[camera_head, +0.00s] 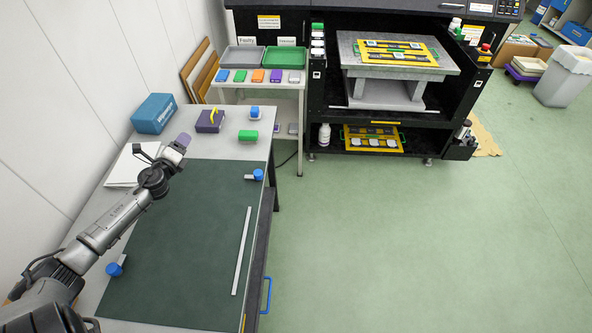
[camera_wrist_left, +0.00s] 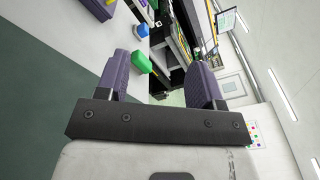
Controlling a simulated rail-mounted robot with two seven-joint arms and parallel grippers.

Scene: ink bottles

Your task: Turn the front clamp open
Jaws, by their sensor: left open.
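Two clamps with round blue knobs sit at the edges of a dark green mat (camera_head: 190,240) on the workbench. One clamp (camera_head: 115,269) is at the mat's near left edge, with a short pale bar. The other clamp (camera_head: 257,174) is at the far right corner, also with a short pale bar. I cannot tell from the pictures which is called front. My left gripper (camera_head: 180,146) is above the bench's far left part, apart from both clamps. Its purple fingers stand apart and empty in the left wrist view (camera_wrist_left: 163,78). My right gripper is not in view.
A teal box (camera_head: 154,113), a purple box (camera_head: 210,121), a green block (camera_head: 248,136) and a small blue-topped item (camera_head: 254,112) stand at the bench's far end. A long pale strip (camera_head: 241,250) lies on the mat's right side. The middle of the mat is clear.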

